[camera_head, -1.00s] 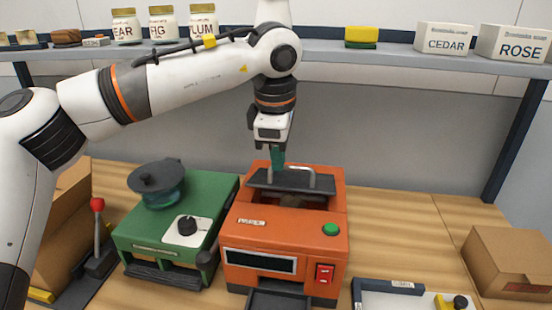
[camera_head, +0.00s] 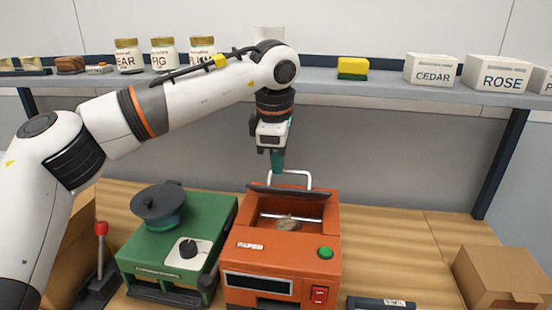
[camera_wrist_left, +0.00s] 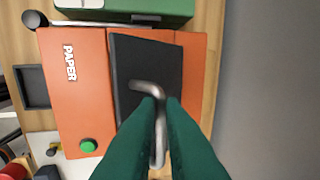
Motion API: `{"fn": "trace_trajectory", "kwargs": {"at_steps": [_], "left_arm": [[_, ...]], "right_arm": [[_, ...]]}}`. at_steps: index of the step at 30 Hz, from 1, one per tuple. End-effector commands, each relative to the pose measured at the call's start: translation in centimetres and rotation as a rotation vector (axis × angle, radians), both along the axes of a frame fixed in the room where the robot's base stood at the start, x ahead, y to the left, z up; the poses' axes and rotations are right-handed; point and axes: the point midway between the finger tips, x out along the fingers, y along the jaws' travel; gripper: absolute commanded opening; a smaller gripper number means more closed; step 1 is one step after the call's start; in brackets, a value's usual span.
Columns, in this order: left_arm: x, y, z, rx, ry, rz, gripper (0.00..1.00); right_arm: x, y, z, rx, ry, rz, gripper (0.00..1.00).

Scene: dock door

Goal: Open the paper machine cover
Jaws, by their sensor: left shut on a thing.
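The orange paper machine (camera_head: 270,262) stands on the wooden counter, with a PAPER label, a green button and a red switch. Its dark cover (camera_head: 285,191) is tilted up at the back, and the opening in front of it shows. The cover has a grey metal bar handle (camera_head: 308,180). My left gripper (camera_head: 277,168) reaches down from above and is shut on the handle. In the left wrist view the green fingers (camera_wrist_left: 160,112) close on the handle (camera_wrist_left: 150,88) over the dark cover (camera_wrist_left: 140,65). My right gripper is not in view.
A green machine (camera_head: 165,235) with a dark-lidded bowl and a knob stands close on the left. A red-knobbed lever (camera_head: 101,230) is further left. A cardboard box (camera_head: 500,272) sits at the right. A shelf (camera_head: 390,84) with jars and boxes runs behind my arm.

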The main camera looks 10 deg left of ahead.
Motion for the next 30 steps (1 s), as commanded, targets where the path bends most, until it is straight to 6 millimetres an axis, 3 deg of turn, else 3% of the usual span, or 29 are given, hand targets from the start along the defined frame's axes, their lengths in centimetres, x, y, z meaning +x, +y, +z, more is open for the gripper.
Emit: {"fn": "trace_trajectory", "kwargs": {"at_steps": [1,3,4,8,24,30], "left_arm": [[0.2,0.1,-1.0,0.006,0.007,0.002,0.00],[0.2,0.1,-1.0,0.006,0.007,0.002,0.00],[0.2,0.1,-1.0,0.006,0.007,0.002,0.12],[0.1,0.1,-1.0,0.006,0.008,0.002,0.31],[0.1,0.1,-0.8,0.005,0.006,0.003,0.31],[-0.5,0.1,1.6,0.003,0.001,0.003,0.31]], "right_arm": [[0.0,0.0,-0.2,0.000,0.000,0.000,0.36],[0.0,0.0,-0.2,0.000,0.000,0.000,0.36],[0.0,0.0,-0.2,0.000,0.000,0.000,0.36],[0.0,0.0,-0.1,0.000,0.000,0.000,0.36],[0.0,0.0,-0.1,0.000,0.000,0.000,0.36],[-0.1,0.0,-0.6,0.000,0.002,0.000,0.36]]}}
